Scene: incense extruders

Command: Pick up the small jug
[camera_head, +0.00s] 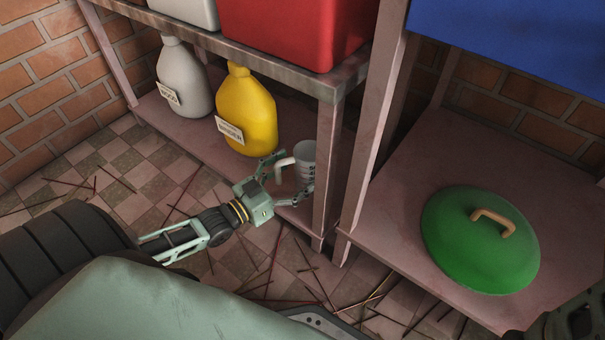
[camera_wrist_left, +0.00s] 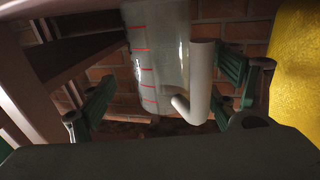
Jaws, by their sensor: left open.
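The jug's far side is hidden.
A yellow labelled bottle (camera_head: 250,108) stands close left of the jug, and a white labelled bottle (camera_head: 184,80) further left. The shelf post (camera_head: 328,170) is close on the right. A red bin (camera_head: 290,35) sits above. A green lid (camera_head: 470,250) lies on the right shelf.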

